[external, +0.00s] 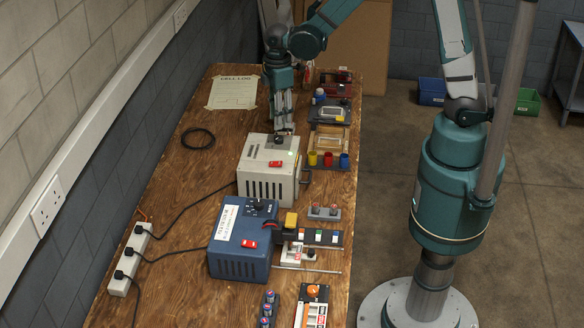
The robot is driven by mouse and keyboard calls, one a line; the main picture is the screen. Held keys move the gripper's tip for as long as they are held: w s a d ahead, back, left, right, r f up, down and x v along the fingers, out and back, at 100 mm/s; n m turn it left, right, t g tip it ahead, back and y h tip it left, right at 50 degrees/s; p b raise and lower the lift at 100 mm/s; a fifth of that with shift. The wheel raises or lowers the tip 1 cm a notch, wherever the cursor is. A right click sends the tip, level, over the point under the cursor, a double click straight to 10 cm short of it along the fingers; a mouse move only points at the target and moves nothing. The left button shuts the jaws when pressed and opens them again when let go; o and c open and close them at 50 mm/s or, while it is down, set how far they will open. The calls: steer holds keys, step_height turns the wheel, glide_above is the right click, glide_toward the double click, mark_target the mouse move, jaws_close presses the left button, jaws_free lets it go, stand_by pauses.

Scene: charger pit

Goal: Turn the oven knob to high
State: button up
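A cream box (268,169) with dark vent slots, a red switch and a small green light stands mid-table. It may be the oven, but I cannot read a name on it. A dark round part, perhaps its knob (279,141), shows on its top. My gripper (284,130) points down over the top of this box, its grey fingertips at or just above the dark part. I cannot tell whether they touch it or how far apart they are. The knob's marks and setting are too small to read.
A blue box (240,240) with a black dial (262,208) stands in front of the cream box. Red, yellow and blue cups (328,160) and small fixtures line the right edge. A white power strip (130,258) and cables lie left. A black cable loop (198,138) lies on bare wood.

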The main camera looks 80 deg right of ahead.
mark_target(279, 138)
steer(key=shift+f, duration=3.8)
steer(key=shift+c, duration=0.6)
steer(key=c, duration=0.8)
